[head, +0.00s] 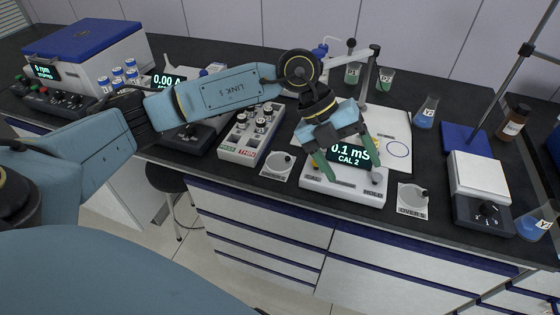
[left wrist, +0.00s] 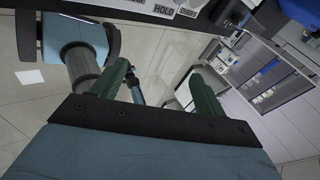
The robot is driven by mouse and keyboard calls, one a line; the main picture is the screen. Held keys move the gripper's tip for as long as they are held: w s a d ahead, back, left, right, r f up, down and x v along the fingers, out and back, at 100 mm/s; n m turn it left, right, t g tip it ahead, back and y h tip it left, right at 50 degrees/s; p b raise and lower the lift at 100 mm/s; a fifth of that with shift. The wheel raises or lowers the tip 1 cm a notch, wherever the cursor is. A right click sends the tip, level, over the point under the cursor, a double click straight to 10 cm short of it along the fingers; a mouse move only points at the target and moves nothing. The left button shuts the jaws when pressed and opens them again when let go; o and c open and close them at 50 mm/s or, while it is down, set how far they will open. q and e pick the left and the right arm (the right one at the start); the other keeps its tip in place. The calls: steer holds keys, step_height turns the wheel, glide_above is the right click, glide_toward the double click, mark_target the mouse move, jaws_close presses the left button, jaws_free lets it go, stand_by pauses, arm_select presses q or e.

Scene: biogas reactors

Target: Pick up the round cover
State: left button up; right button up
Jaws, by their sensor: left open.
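My left gripper (head: 346,160) is open and empty, with its green fingers apart in front of the display of a white meter (head: 343,184) reading "CAL 2". Its fingers also show apart in the left wrist view (left wrist: 160,92), with floor beyond them. I cannot clearly make out a round cover. A white board (head: 398,128) behind the gripper bears a blue ring outline, and the gripper hides part of it. My right gripper is not in view.
A blue-lidded machine (head: 85,40), a tube rack and a block of metal-topped vials (head: 250,130) stand on the left. A stirrer (head: 481,180), flasks (head: 426,112) and a brown bottle (head: 513,122) stand on the right. A stand rod slants there. A stool (head: 165,178) is below the bench.

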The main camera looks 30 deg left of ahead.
arm_select(q)
steer(key=w+a+r+n+y, duration=0.1)
steer(key=w+a+n+y, duration=0.2)
steer(key=a+y, duration=0.95)
steer(key=h, duration=0.5)
glide_above(280, 163)
steer(key=f, duration=0.6)
steer(key=shift+s+d+f+b, duration=0.2)
steer(key=shift+d+f+b, duration=0.05)
steer(key=shift+f+b, duration=0.1)
steer(key=shift+f, duration=0.5)
steer(key=f, duration=0.4)
steer(key=shift+w+a+f, duration=0.15)
steer(key=shift+a+f, duration=0.1)
steer(key=shift+f, duration=0.2)
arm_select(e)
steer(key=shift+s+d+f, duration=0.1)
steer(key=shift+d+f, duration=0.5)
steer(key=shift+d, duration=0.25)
arm_select(q)
steer(key=shift+c, duration=0.2)
